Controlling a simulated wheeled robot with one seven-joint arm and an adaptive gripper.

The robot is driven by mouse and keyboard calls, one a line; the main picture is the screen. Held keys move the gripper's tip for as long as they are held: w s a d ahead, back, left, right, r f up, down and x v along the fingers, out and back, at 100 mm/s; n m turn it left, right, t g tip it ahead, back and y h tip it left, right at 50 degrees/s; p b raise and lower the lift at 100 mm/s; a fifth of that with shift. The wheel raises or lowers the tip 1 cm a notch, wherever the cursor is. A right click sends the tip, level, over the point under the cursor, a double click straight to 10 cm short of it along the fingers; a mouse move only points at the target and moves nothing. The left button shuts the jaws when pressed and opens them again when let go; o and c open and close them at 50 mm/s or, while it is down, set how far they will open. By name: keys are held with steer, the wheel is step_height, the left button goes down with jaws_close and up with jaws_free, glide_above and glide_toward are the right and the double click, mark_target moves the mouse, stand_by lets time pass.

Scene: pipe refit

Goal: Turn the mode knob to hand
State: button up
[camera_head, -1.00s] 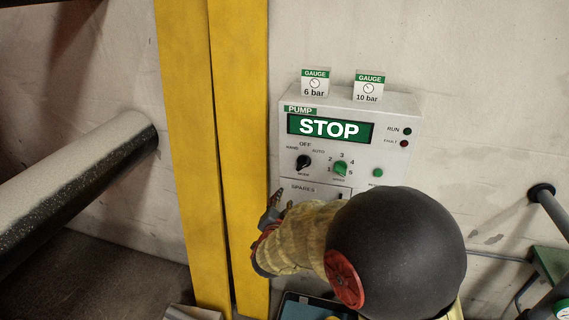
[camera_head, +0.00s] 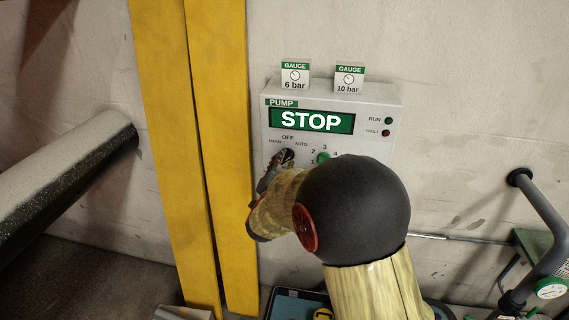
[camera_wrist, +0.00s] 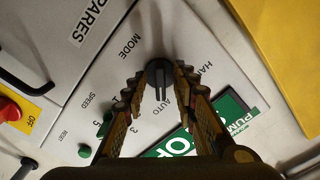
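The black mode knob (camera_wrist: 160,73) is on the pump panel (camera_wrist: 95,95), with HAND and AUTO printed beside it in the wrist view. I cannot tell for sure which mark it points to. My gripper (camera_wrist: 159,76) is open, with one fingertip on each side of the knob; a narrow gap seems to show, and contact is unclear. In the head view the knob (camera_head: 288,155) is partly hidden by my gripper (camera_head: 271,175). The display (camera_head: 311,121) reads STOP.
A green speed knob (camera_head: 322,157) sits right of the mode knob, partly behind my arm. Two gauge cards, 6 bar (camera_head: 295,76) and 10 bar (camera_head: 348,79), stand on the panel's top. Yellow uprights (camera_head: 222,150) are close on the left. A red OFF switch (camera_wrist: 12,110) shows in the wrist view.

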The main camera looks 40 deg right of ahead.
steer(key=shift+c, duration=1.1)
jaws_close()
